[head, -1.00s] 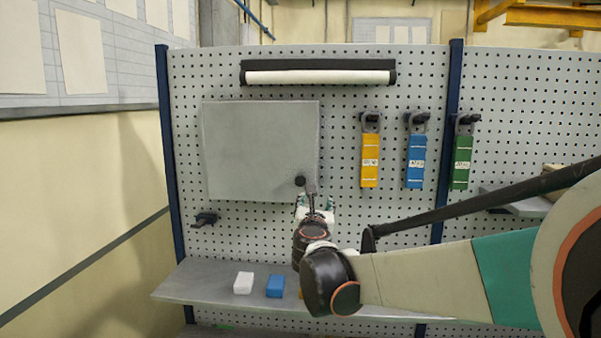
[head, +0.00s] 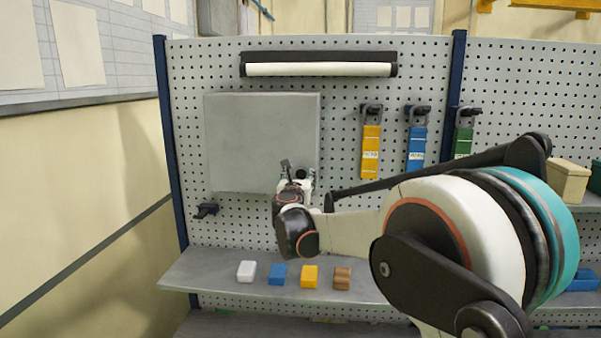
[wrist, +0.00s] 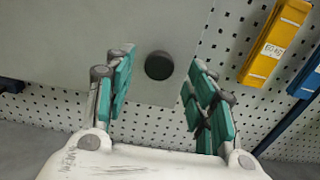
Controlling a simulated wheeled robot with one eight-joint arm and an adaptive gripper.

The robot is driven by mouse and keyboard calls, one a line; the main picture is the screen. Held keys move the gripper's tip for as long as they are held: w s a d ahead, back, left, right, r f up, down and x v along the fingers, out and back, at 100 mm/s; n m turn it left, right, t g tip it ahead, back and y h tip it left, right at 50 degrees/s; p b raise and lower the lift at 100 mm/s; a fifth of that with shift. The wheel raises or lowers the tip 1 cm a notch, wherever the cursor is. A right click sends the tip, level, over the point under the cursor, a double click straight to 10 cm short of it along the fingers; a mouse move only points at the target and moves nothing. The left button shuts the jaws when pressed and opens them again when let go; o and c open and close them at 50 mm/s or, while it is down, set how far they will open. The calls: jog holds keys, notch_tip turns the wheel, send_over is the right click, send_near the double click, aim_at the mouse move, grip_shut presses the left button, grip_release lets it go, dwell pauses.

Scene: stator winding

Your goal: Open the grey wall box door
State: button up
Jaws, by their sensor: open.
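The grey wall box (head: 255,140) hangs on the pegboard with its door closed. Its dark round knob (head: 301,174) is near the door's lower right corner. My gripper (head: 293,174) is in front of that corner and partly overlaps the knob in the head view. In the wrist view the knob (wrist: 159,66) lies between my open green-padded fingers (wrist: 158,82), just past their tips. The fingers do not visibly touch it. The door face (wrist: 60,35) fills the upper left there.
Yellow (head: 371,152), blue (head: 416,150) and green (head: 464,142) tagged strips hang on hooks to the right. A shelf (head: 215,268) below holds several small blocks. A black hook (head: 206,210) sticks out below the box at left. A white roll (head: 318,69) is above.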

jog(key=shift+w, duration=1.25)
jog(key=shift+s, duration=0.1)
grip_shut()
